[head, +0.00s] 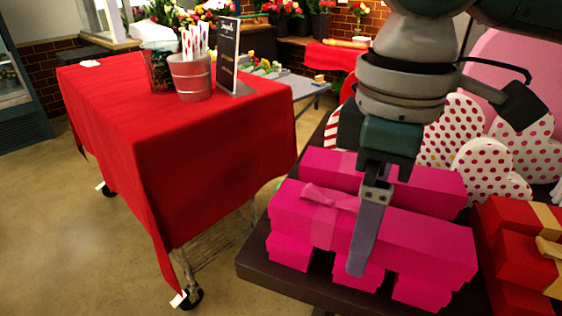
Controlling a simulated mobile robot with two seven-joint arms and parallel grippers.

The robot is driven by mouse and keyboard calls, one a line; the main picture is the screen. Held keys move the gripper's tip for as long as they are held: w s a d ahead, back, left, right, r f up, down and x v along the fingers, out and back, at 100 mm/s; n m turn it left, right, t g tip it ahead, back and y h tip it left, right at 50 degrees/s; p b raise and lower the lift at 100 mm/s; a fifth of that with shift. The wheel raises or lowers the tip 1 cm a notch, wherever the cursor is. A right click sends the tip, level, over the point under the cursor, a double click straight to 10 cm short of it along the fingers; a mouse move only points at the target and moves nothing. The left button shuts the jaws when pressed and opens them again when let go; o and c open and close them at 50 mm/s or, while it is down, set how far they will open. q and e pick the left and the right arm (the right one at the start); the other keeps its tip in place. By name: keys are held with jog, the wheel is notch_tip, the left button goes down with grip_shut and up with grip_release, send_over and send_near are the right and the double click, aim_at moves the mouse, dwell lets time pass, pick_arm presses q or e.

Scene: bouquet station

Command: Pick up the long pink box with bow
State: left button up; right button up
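The long pink box with a bow (426,243) lies across several smaller pink boxes (288,249) on a dark table. Its pink bow (330,197) is at the left part of its top. Another long pink box (433,186) lies just behind it. My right gripper (362,258) comes down from the upper right and points downward in front of the middle of the bow box. Only one finger shows clearly, seen edge-on, so its opening is hidden. I cannot tell whether it touches the box. My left gripper is not in view.
Red boxes with gold ribbon (515,250) sit close on the right. White heart boxes with red dots (487,170) stand behind. The dark table's edge (300,290) is at the front left. A red-covered table (200,150) with a metal bucket (190,78) stands left, beyond open floor.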

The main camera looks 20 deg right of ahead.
jog(key=c, duration=1.5)
grip_shut()
jog(key=shift+r, duration=0.15)
